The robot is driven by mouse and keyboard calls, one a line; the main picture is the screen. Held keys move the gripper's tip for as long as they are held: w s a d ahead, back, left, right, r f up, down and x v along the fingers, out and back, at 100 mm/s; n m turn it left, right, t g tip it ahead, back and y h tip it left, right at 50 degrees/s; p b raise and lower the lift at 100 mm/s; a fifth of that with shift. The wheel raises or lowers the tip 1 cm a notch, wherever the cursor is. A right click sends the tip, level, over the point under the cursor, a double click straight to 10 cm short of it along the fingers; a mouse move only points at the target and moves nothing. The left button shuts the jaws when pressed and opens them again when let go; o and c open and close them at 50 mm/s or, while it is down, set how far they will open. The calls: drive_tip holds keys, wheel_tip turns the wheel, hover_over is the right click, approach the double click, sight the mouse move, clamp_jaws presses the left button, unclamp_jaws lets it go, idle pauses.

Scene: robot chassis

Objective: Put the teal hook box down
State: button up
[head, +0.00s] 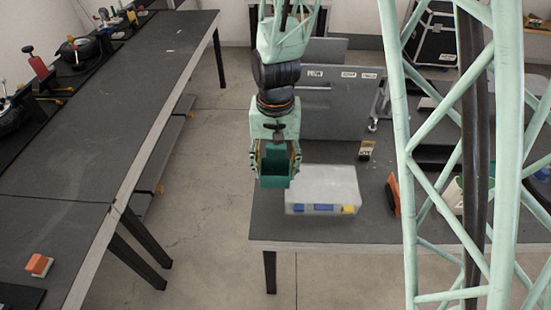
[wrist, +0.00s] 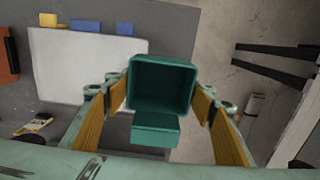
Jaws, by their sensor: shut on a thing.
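The teal hook box (head: 275,180) is a small open-topped box held in my gripper (head: 275,164). In the wrist view the teal box (wrist: 161,84) sits between the two wood-coloured finger pads of my gripper (wrist: 160,103), with its hollow facing the camera and a small teal ledge on its near side. My gripper is shut on it. In the head view the box hangs at the left edge of the right table (head: 380,228), in front of the left end of a pale grey case. Whether it touches the table or the case cannot be told.
The pale grey case (head: 325,186) with blue and yellow latches lies on the right table beside the box. An orange-red object (head: 393,194) stands to its right. The left table (head: 110,120) is mostly clear, with an orange block (head: 39,264) near its front. Open floor lies between the tables.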

drive_tip(key=shift+w, duration=0.1)
drive_tip(key=w+b, duration=0.1)
drive_tip(key=w, duration=1.9)
drive_tip(key=shift+s+d+f+b, duration=0.15)
drive_tip(key=shift+f+b, duration=0.15)
drive_tip(key=shift+f, duration=1.4)
drive_tip(key=shift+s+d+f+b, duration=0.15)
drive_tip(key=shift+f+b, duration=0.1)
drive_tip(key=shift+f, duration=1.4)
drive_tip(key=shift+f+b, duration=0.35)
drive_tip(key=shift+f, duration=1.5)
drive_tip(key=shift+w+f, duration=0.2)
drive_tip(key=shift+f, duration=0.35)
drive_tip(key=shift+f, duration=0.15)
drive_tip(key=o, duration=0.9)
drive_tip(key=shift+c, duration=0.2)
